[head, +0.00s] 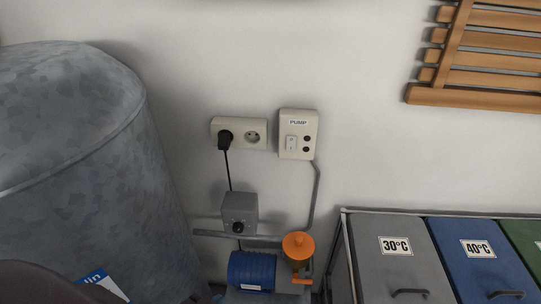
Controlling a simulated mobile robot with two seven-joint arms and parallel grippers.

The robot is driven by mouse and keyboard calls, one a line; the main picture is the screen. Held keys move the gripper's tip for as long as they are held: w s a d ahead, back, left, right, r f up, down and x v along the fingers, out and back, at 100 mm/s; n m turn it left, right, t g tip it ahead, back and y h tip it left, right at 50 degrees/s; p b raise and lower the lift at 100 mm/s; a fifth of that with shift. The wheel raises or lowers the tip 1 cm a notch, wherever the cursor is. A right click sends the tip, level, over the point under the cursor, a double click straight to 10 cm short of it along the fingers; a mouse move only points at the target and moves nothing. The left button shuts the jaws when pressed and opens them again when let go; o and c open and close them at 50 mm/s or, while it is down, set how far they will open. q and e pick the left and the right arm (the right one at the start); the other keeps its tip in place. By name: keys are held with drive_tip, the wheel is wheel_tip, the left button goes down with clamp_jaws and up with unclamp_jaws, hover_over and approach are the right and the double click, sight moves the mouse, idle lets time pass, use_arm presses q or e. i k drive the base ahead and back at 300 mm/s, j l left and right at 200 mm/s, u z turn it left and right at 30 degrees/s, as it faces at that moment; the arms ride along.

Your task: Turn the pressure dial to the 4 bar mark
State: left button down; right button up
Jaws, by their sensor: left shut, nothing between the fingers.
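A grey box (240,207) is on the wall above the blue pump motor (252,271). A small round black dial (238,228) sits low on its front. The dial's pointer and any bar marks are too small to read. A dark rounded part, seemingly of my left arm (38,285), shows at the bottom left corner, well left of and below the dial. My left gripper is shut and empty, away from the dial; its fingers are hard to make out. My right gripper does not show.
A big galvanized tank (75,130) fills the left. An orange cap (298,245) stands right of the motor, and a grey pipe (315,200) runs beside. A PUMP switch box (298,135) and socket (255,137) are above. Laundry bins (391,262) stand right.

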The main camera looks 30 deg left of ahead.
sight(238, 228)
drive_tip(key=k+j+u, duration=0.15)
drive_tip(key=u, duration=0.25)
drive_tip(key=k+j+u, duration=0.25)
drive_tip(key=u, duration=0.15)
drive_tip(key=k, duration=0.1)
